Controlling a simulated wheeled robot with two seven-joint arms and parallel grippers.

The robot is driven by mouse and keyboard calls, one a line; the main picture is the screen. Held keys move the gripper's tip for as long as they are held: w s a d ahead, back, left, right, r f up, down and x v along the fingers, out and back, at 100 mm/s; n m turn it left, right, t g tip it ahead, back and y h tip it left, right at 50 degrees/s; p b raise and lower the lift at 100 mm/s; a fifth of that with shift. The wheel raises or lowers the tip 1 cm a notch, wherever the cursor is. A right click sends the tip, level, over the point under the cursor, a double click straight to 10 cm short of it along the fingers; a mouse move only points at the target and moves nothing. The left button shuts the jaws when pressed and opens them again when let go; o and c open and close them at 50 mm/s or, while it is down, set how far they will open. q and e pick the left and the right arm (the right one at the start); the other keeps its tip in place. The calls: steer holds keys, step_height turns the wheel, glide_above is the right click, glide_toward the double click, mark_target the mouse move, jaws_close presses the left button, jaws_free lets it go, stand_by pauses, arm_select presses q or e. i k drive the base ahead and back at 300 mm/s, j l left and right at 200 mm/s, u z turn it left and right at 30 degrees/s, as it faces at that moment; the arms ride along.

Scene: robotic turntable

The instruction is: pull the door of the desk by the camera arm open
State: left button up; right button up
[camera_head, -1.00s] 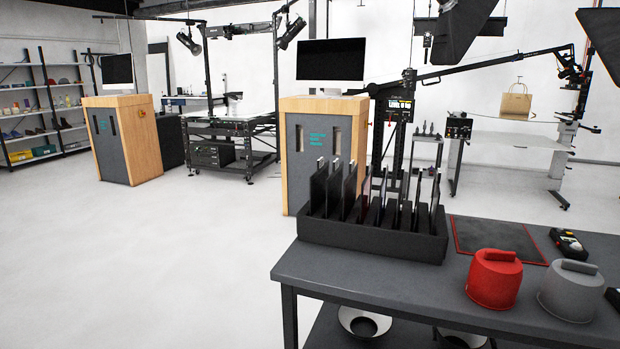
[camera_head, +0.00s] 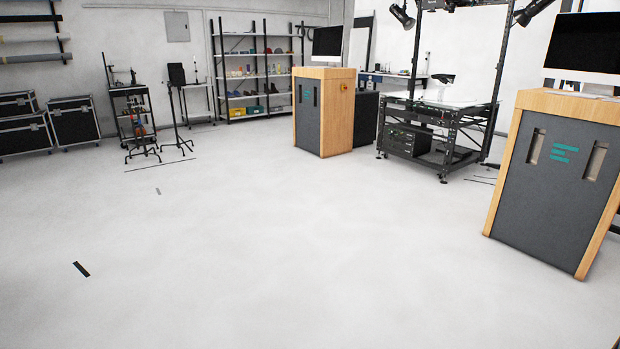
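A wooden desk (camera_head: 503,180) with a dark grey front door (camera_head: 557,185) stands at the right edge of the view. The door has two upright slot handles and a teal mark, and it looks closed. A monitor (camera_head: 586,46) stands on top. A similar desk (camera_head: 342,112) with a dark front panel (camera_head: 307,115) stands further back near the middle. The camera arm is out of view now; in the earlier frame it is beside the desk that is now at the right. Neither of my grippers is in view.
The pale floor (camera_head: 230,250) is wide and clear in front of me. A black turntable rig (camera_head: 440,120) stands between the desks. Shelves (camera_head: 262,75), stands (camera_head: 178,110) and black cases (camera_head: 74,122) line the back and left.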

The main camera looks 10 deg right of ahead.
mark_target(563, 172)
steer(key=i+z, duration=0.2)
steer(key=i, duration=0.25)
steer(key=i+j+z, duration=0.25)
steer(key=i, duration=0.15)
steer(key=i+j+z, duration=0.2)
steer(key=i, duration=0.25)
steer(key=i+l+z, duration=0.2)
steer(key=i+z, duration=0.2)
steer(key=i+l+z, duration=0.1)
steer(key=i+z, duration=0.75)
steer(key=i+l+z, duration=0.1)
steer(key=i, duration=1.65)
